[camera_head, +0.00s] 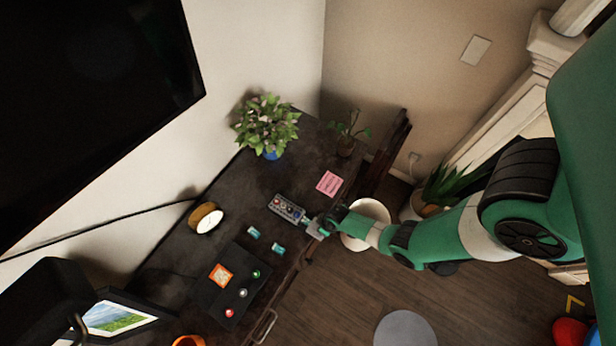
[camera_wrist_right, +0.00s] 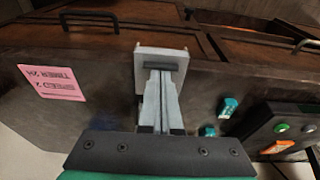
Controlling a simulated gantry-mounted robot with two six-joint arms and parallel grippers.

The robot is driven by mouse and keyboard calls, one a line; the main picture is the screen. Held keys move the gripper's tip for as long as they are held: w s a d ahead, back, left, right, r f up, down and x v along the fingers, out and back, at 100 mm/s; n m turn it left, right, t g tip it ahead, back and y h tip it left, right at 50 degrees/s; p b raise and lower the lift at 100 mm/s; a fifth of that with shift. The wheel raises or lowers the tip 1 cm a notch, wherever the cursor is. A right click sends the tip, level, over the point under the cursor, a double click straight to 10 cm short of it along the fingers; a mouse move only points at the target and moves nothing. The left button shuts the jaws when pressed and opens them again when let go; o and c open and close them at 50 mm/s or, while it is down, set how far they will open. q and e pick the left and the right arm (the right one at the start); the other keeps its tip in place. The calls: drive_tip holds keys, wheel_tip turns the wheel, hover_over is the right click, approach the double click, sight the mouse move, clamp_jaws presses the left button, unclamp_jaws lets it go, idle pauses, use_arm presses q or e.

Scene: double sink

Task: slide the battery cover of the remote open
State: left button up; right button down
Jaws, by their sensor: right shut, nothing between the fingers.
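The remote (camera_head: 287,208) is a grey handset with coloured buttons, lying on the dark desk in the head view. My right gripper (camera_head: 314,230) is at its lower right end, low over the desk near the front edge. I cannot tell whether it touches the remote. In the right wrist view the right gripper (camera_wrist_right: 160,100) has its fingers together, with nothing between them. A pale grey plate with a dark slot shows at the fingertips; I cannot tell what part it is. The battery cover cannot be made out. My left gripper is not in view.
A pink note (camera_head: 329,184) lies above the remote. Two teal batteries (camera_head: 253,232) (camera_head: 278,249) lie below it. A black button box (camera_head: 226,288), a round clock (camera_head: 207,218) and a leafy plant (camera_head: 268,125) stand around. Some desk between them is bare.

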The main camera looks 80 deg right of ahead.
drive_tip(key=shift+s+a, duration=0.3)
drive_tip(key=shift+s, duration=0.45)
drive_tip(key=w+p+v, duration=0.1)
drive_tip(key=p+v, duration=0.6)
drive_tip(key=shift+w+d, duration=0.15)
drive_tip(key=shift+d, duration=0.15)
idle(0.5)
